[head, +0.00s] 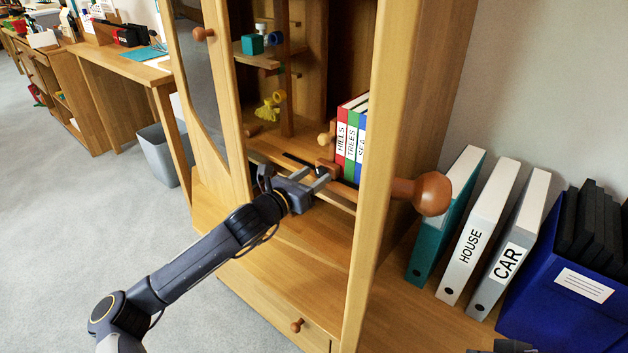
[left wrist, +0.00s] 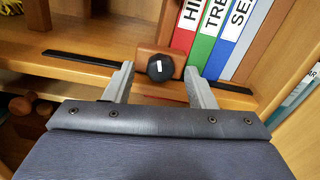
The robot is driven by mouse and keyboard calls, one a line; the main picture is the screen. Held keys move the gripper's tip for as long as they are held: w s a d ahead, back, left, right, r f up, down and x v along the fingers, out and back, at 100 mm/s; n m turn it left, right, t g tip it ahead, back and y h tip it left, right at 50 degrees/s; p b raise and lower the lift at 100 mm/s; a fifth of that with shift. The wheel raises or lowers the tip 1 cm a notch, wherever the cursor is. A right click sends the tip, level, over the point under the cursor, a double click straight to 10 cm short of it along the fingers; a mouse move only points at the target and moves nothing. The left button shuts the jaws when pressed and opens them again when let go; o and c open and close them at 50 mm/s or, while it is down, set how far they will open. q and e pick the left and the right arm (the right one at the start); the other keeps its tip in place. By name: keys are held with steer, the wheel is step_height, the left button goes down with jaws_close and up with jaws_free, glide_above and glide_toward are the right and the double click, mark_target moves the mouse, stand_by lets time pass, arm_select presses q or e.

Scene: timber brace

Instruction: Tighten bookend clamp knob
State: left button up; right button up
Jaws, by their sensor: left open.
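The clamp knob (left wrist: 160,68) is black and round with a white mark across its face, in the left wrist view. It sits on the front of a brown wooden bookend block (left wrist: 153,91), beside the books. My left gripper (head: 314,180) is open at the cabinet shelf in the head view. In the left wrist view its two grey fingers (left wrist: 159,78) stand either side of the knob, with gaps showing. In the head view the gripper area partly hides the knob. A dark part at the bottom right edge of the head view may be my right gripper (head: 505,347), mostly cut off.
Red, green and blue books (head: 352,140) stand right of the bookend. A dark slot strip (left wrist: 83,59) runs along the shelf. The cabinet's right post (head: 378,170) and big round wooden knob (head: 432,193) stand close by. Binders (head: 480,235) and a blue box (head: 560,290) are at right.

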arm_select(q)
steer(key=shift+w+d, duration=0.35)
steer(key=shift+w, duration=0.15)
steer(key=c, duration=1)
steer(key=shift+o, duration=0.2)
steer(key=shift+r+m, duration=0.1)
steer(key=shift+m, duration=0.3)
steer(key=shift+m+p, duration=0.35)
steer(key=shift+m, duration=0.55)
steer(key=shift+s+d+m+b, duration=0.1)
steer(key=shift+m+b, duration=0.25)
steer(key=shift+m, duration=1.85)
